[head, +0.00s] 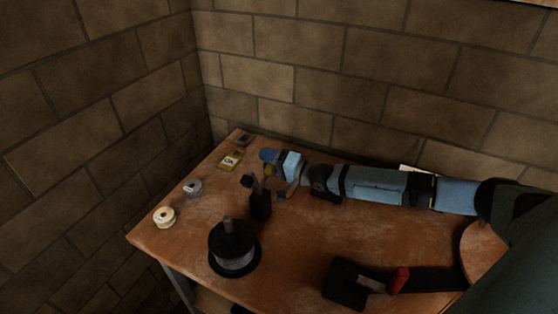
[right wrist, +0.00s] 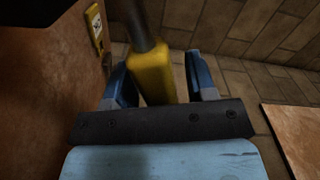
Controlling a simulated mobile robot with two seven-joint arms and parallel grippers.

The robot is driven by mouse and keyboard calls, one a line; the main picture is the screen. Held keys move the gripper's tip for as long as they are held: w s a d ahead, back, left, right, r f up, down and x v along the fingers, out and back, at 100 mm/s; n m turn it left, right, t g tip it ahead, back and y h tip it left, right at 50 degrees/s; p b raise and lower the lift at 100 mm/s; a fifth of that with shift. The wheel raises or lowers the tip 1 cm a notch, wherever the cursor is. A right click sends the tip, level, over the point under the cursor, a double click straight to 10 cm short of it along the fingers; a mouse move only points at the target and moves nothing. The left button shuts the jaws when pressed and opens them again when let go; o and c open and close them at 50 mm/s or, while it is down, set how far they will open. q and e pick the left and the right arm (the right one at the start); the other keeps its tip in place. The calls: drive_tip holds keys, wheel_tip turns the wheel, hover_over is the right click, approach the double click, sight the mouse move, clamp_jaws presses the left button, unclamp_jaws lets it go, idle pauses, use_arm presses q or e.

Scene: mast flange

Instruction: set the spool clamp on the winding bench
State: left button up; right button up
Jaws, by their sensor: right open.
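A dark upright clamp (head: 260,206) stands on the wooden winding bench (head: 305,240), behind a black spool (head: 235,252). Its lever leans up towards my right gripper (head: 273,168) and appears to end in a yellow grip (head: 268,171). In the right wrist view the yellow grip (right wrist: 153,76) on a grey rod lies between the two blue fingers of my right gripper (right wrist: 160,82). The fingers are open, with a gap on the right side; contact on the left is unclear. My left gripper is not in view.
A cream spool (head: 164,217), a grey-blue spool (head: 192,188) and a yellow item (head: 231,160) lie along the bench's left edge. A black-based tool with a red handle (head: 398,280) is at the front right. Block walls stand behind and left.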

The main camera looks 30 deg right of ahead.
drive_tip(key=v, duration=1.3)
drive_tip(key=shift+s+d+b, duration=0.2)
drive_tip(key=shift+b, duration=0.1)
